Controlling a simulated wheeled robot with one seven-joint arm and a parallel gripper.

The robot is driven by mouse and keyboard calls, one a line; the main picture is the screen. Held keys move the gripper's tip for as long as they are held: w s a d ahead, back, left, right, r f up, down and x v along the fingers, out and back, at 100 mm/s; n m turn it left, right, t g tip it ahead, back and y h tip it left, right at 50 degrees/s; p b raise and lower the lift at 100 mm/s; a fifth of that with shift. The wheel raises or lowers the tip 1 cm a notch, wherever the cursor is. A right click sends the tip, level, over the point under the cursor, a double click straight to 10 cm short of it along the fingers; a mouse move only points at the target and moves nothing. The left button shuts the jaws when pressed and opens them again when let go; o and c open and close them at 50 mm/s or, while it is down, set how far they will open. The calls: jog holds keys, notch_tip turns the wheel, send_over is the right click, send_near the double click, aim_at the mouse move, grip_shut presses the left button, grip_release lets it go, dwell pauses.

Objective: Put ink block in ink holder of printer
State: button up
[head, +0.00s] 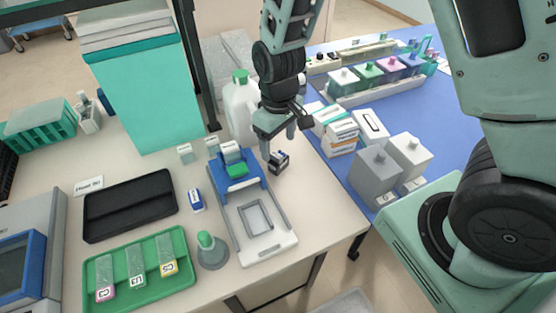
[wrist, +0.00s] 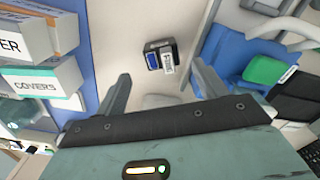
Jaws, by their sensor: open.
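A small dark block with a blue face and a white label, apparently the ink block (head: 279,162), stands on the table just right of the blue-and-white printer (head: 283,245). My gripper (head: 278,142) is above the block, open and empty. In the wrist view the ink block (wrist: 153,60) lies ahead, between the lines of the two spread fingers (wrist: 160,82), and neither finger touches it. The printer's blue part (wrist: 228,55) is to the right there, with a green piece (wrist: 266,70) on it. I cannot clearly make out the ink holder.
A white jug (head: 241,110) stands behind my gripper. Boxes (head: 340,128) stand on the blue surface to the right.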

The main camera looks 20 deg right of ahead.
aim_at(279, 154)
jog(key=f, duration=0.3)
jog(key=shift+s+f+p, duration=0.25)
jog(key=shift+s+p, duration=0.15)
jog(key=shift+f, duration=0.5)
jog(key=c, duration=1.1)
jog(key=shift+c, duration=0.2)
jog(key=shift+r, duration=0.15)
